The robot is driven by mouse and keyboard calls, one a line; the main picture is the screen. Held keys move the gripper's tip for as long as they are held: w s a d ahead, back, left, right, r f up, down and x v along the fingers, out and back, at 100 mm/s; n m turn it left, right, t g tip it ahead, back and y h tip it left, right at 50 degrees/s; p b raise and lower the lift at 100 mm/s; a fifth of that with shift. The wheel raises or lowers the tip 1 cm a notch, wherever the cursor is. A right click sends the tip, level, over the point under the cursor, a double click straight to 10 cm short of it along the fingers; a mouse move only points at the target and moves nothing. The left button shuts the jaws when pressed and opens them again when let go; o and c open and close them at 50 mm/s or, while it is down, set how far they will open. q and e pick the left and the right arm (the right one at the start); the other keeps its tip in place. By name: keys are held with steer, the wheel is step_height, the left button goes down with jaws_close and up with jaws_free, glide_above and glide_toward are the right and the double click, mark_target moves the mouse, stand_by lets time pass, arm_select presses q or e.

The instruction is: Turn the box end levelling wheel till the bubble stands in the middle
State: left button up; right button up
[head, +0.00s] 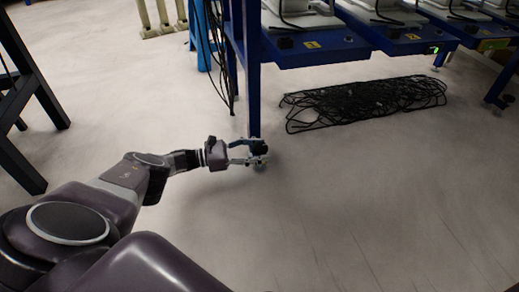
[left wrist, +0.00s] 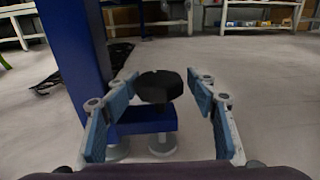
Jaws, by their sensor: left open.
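A round black wheel (left wrist: 160,87) sits above a blue foot bracket (left wrist: 146,122) beside a blue leg (left wrist: 75,50) in the left wrist view. In the head view the wheel (head: 258,146) shows dark at the foot of the blue leg (head: 253,90). My left gripper (head: 251,151) is open at the wheel. In the left wrist view its blue-padded fingers (left wrist: 163,92) stand on either side of the wheel, with gaps showing; contact cannot be told. No bubble can be made out in either view. My right gripper is not in view.
A heap of black cables (head: 365,101) lies on the floor under the blue bench (head: 315,48). More cables hang left of the leg. A black frame (head: 30,90) stands at the far left. The floor (head: 380,210) at the front right is clear.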

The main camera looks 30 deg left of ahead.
arm_select(q)
steer(key=v, duration=0.8)
